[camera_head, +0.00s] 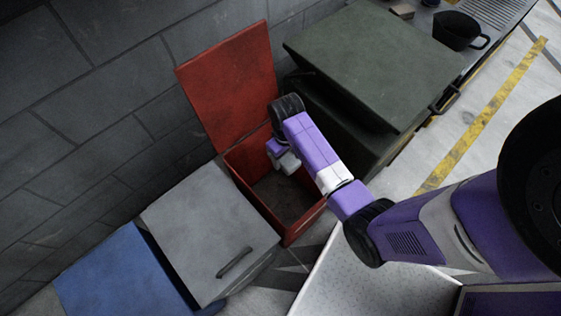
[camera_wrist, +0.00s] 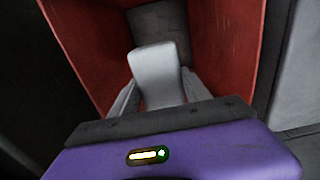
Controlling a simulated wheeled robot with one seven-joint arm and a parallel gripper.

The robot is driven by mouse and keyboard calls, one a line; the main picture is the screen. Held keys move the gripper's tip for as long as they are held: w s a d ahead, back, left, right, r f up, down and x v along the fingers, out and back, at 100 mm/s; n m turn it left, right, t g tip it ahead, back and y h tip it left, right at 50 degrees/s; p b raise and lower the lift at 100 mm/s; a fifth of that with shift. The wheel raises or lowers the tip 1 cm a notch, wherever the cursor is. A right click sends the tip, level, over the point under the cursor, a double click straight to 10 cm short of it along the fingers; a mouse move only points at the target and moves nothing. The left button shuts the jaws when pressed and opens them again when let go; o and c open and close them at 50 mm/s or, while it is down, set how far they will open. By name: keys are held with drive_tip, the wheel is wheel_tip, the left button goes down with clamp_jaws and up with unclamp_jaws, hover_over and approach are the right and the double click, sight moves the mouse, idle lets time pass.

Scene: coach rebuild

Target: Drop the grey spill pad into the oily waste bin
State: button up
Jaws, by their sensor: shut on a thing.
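The red bin (camera_head: 242,198) stands against the wall with its red lid (camera_head: 230,85) raised and its top open. My gripper (camera_head: 288,162) is at the bin's opening, near the hinge side. In the wrist view my gripper (camera_wrist: 162,100) is shut on the grey spill pad (camera_wrist: 158,68), which points down into the bin. The bin's red inner walls (camera_wrist: 222,45) rise on both sides of the pad, and a grey floor shows beyond it. In the head view the pad is small and hard to tell from the fingers.
A closed grey bin (camera_head: 210,225) with a handle and a blue bin (camera_head: 125,280) stand left of the red bin. A dark green bin (camera_head: 375,60) with a closed lid is close on the right. A black pot (camera_head: 456,31) stands on a bench at the upper right.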

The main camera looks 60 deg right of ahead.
drive_tip(key=shift+f, duration=0.15)
drive_tip(key=o, duration=1.4)
drive_tip(key=shift+r+p, duration=0.55)
drive_tip(key=shift+r, duration=3.35)
